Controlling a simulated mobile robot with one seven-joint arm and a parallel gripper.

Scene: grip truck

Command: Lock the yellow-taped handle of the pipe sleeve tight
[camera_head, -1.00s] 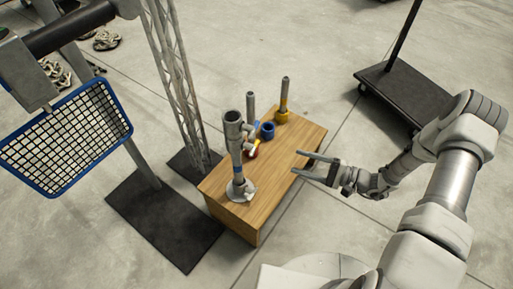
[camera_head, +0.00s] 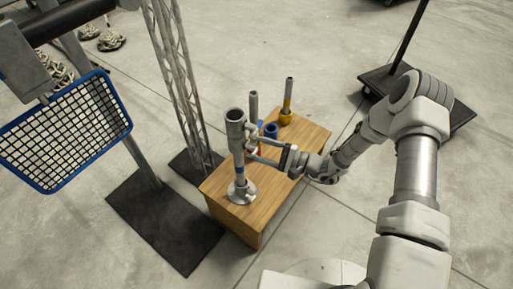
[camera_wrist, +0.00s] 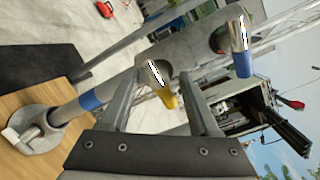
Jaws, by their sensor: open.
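The grey pipe sleeve (camera_head: 236,128) sits on top of an upright pipe stand (camera_head: 240,176) on the wooden box. In the wrist view, a short metal handle with yellow tape (camera_wrist: 168,99) points toward the camera between my open fingers. Another handle with blue tape (camera_wrist: 242,60) sticks out farther right, beyond the right finger. My gripper (camera_head: 251,148) is open beside the sleeve, its fingers pointing left around the yellow-taped handle; it also shows in the wrist view (camera_wrist: 157,90). I cannot tell whether either finger touches the handle. In the head view my fingers mostly hide the handles.
The wooden box (camera_head: 282,178) also carries a yellow-based post (camera_head: 287,100), a grey post (camera_head: 253,105) and a blue ring (camera_head: 271,130). A lattice truss (camera_head: 182,75) and a blue-framed mesh panel (camera_head: 65,130) stand to the left. The box's right front is clear.

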